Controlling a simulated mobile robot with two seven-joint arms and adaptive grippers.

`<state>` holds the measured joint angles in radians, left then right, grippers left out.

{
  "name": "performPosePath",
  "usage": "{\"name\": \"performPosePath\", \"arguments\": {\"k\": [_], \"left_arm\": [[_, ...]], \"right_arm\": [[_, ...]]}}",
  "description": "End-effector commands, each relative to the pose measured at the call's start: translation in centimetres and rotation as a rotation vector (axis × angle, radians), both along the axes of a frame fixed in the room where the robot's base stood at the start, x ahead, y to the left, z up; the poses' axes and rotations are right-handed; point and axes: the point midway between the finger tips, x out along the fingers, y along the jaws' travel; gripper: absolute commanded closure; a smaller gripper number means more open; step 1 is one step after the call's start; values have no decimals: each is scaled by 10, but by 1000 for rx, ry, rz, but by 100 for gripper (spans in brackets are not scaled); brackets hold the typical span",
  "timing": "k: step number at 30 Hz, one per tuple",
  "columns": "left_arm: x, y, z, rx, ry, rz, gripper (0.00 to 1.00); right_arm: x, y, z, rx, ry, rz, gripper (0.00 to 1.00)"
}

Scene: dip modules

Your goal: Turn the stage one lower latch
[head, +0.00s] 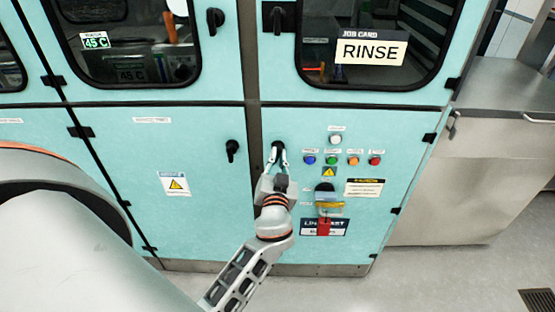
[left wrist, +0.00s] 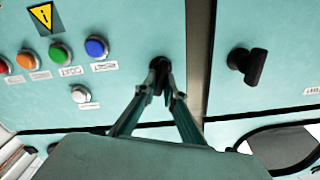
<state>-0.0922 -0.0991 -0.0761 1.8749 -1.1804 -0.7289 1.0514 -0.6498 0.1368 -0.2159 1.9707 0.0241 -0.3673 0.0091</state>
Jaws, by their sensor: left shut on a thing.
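My left gripper (head: 279,158) is shut on a black latch (head: 277,146) at the left edge of the right lower door. The left wrist view shows both fingertips around that latch (left wrist: 158,78), hiding much of it, so its angle is hard to tell. A second black latch (head: 232,150) hangs roughly upright on the left lower door, apart from the gripper. It also shows in the left wrist view (left wrist: 247,65). I cannot read a stage name beside either latch. My right gripper is not in view.
Upper doors carry black latches (head: 215,20) and a RINSE card (head: 370,51). A steel counter (head: 495,90) stands at right.

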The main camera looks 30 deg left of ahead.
Motion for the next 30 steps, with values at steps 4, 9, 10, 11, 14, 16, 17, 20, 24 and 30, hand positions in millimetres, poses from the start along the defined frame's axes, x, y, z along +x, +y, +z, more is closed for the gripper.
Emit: {"name": "performPosePath", "arguments": {"k": [4, 9, 10, 11, 14, 16, 17, 20, 24, 30], "left_arm": [[0, 0, -2, 116, 73, 2, 100], [1, -1, -1, 255, 157, 1, 100], [1, -1, -1, 278, 171, 1, 100], [1, -1, -1, 303, 187, 1, 100], [1, -2, -1, 385, 238, 2, 100], [1, -2, -2, 442, 272, 2, 100], [1, -2, -1, 466, 286, 2, 100], [2, -2, -2, 546, 336, 1, 100], [2, -3, -2, 660, 406, 1, 100], [2, -3, -3, 813, 499, 1, 100]], "right_arm": [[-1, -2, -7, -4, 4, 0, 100], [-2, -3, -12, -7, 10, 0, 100], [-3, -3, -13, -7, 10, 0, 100], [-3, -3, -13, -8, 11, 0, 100], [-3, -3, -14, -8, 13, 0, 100], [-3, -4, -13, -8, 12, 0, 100], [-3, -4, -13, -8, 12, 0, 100], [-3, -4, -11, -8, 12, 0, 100], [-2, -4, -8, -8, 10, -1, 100], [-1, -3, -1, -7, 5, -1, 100]]}}
